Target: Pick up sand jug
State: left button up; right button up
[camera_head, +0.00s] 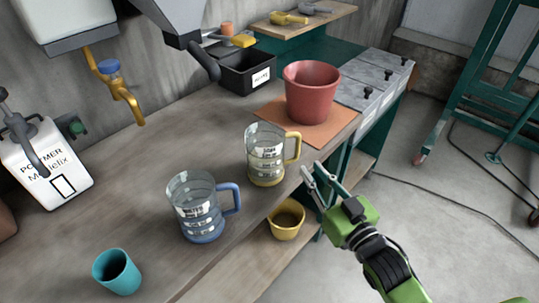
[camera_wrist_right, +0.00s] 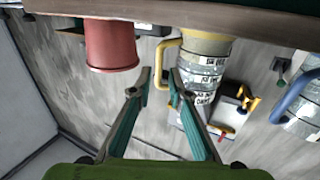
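A clear jug with a yellow base and yellow handle (camera_head: 265,154) stands upright on the workbench. A similar jug with a blue base and blue handle (camera_head: 198,206) stands nearer and to its left. Their labels are too small to read. My right gripper (camera_head: 315,172) is open and empty, just right of the yellow handle and apart from the jug body. In the right wrist view, which looks upside down, the yellow jug (camera_wrist_right: 208,70) has its handle just ahead of my open fingertips (camera_wrist_right: 160,72). My left gripper is not in view.
A red pot (camera_head: 311,92) stands on an orange mat behind the yellow jug. A teal cup (camera_head: 118,272) and a white polymer container (camera_head: 45,165) are at the left. A yellow bucket (camera_head: 286,219) sits on the lower shelf. The floor right of the workbench (camera_head: 150,195) is mostly open.

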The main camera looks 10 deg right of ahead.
aim_at(299, 152)
jog(key=x, duration=0.3)
jog(key=shift+w+a, duration=0.1)
jog(key=shift+w, duration=0.2)
jog(key=p+x, duration=0.1)
jog(key=x, duration=0.3)
jog(key=shift+w+r, duration=0.1)
jog(key=shift+w, duration=0.2)
jog(key=shift+w+a, duration=0.1)
jog(key=shift+w, duration=0.2)
grip_shut()
